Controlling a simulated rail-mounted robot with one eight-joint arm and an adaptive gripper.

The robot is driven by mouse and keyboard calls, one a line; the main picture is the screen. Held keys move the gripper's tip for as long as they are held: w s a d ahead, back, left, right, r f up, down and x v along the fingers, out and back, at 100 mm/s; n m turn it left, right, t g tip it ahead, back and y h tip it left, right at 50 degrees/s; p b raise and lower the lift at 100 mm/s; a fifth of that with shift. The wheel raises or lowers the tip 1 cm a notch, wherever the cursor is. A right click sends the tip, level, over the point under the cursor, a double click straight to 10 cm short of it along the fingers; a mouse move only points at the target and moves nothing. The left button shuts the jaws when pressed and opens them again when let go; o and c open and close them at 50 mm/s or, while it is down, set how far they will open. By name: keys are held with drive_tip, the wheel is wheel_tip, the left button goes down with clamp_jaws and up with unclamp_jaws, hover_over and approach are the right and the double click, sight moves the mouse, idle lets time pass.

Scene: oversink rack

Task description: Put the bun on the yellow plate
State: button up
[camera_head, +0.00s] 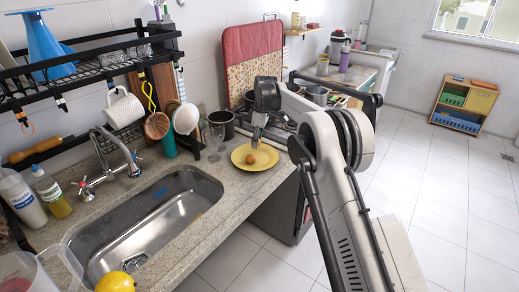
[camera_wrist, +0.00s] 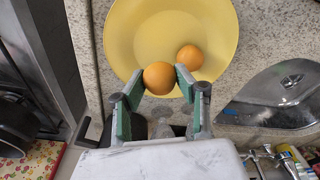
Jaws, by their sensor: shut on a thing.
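My gripper (camera_wrist: 158,84) is shut on a round orange-brown bun (camera_wrist: 159,78), held between the green-padded fingertips. The yellow plate (camera_wrist: 125,35) is behind and below the bun in the wrist view. A second, similar round thing (camera_wrist: 190,57) lies on the plate, close to the held bun. In the head view, my gripper (camera_head: 255,144) points down over the yellow plate (camera_head: 269,160) on the counter. One round brown thing (camera_head: 250,159) shows there under the fingers; I cannot tell which of the two it is. The gap between held bun and plate is unclear.
The metal sink (camera_head: 150,225) lies left of the plate, with a tap (camera_head: 110,165) behind it. Glasses (camera_head: 213,138) and a dark pot (camera_head: 222,122) stand behind the plate. A red patterned board (camera_head: 252,60) leans on the wall. The counter's front edge is close to the plate.

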sight(258, 155)
drive_tip(key=shift+w+d+f, duration=0.4)
drive_tip(key=shift+d, duration=0.15)
drive_tip(key=shift+f, duration=0.2)
drive_tip(key=shift+f+p, duration=0.3)
drive_tip(key=shift+f, duration=1.55)
drive_tip(key=shift+f, duration=0.15)
drive_tip(key=o, duration=0.6)
drive_tip(key=r, duration=0.4)
drive_tip(key=d+r, duration=0.1)
drive_tip(key=r, duration=0.3)
drive_tip(key=d+r, duration=0.1)
drive_tip(key=r, duration=0.3)
drive_tip(key=shift+s+r+b, duration=0.2)
drive_tip(key=shift+b, duration=0.15)
